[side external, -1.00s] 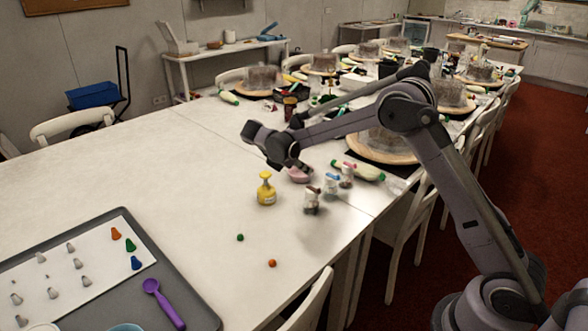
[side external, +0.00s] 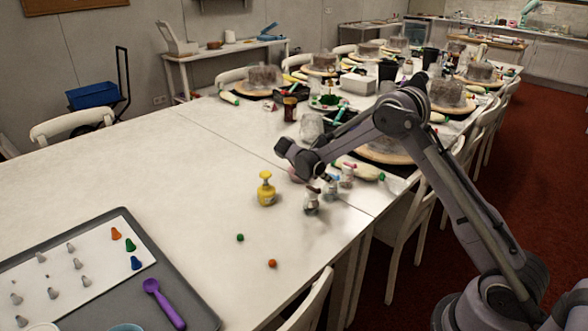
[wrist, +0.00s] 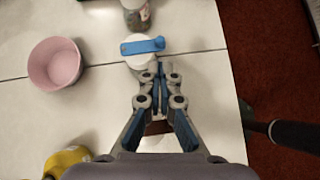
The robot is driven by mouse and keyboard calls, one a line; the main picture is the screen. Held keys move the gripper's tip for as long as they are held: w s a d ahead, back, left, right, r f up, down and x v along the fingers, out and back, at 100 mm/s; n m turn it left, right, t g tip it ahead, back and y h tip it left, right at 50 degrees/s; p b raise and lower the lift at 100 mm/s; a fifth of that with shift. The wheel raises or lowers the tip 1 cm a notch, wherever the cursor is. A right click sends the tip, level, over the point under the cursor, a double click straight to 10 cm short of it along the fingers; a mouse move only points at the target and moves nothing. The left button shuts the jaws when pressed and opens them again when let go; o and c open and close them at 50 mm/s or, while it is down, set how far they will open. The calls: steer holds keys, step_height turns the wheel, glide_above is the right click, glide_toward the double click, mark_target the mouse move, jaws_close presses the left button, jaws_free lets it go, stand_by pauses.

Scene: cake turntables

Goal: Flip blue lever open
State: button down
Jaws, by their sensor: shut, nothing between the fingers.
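The blue lever (wrist: 142,46) lies flat across the white round lid of a small jar in the wrist view. In the side view the jar (side external: 330,190) stands in a short row of small jars, its top partly hidden by my gripper. My gripper (wrist: 160,70) is shut and empty, its tips just below the lever's right half in the wrist view. In the side view my gripper (side external: 323,177) points down at the jar's top. I cannot tell whether the tips touch the lever or lid.
A jar with a brown top (side external: 312,201) and another small jar (side external: 347,177) flank the blue-lever jar. A pink bowl (wrist: 55,64) and a yellow bottle (side external: 266,190) stand to the left.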

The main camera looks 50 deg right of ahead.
steer(key=shift+s+d, duration=0.15)
steer(key=shift+d, duration=0.8)
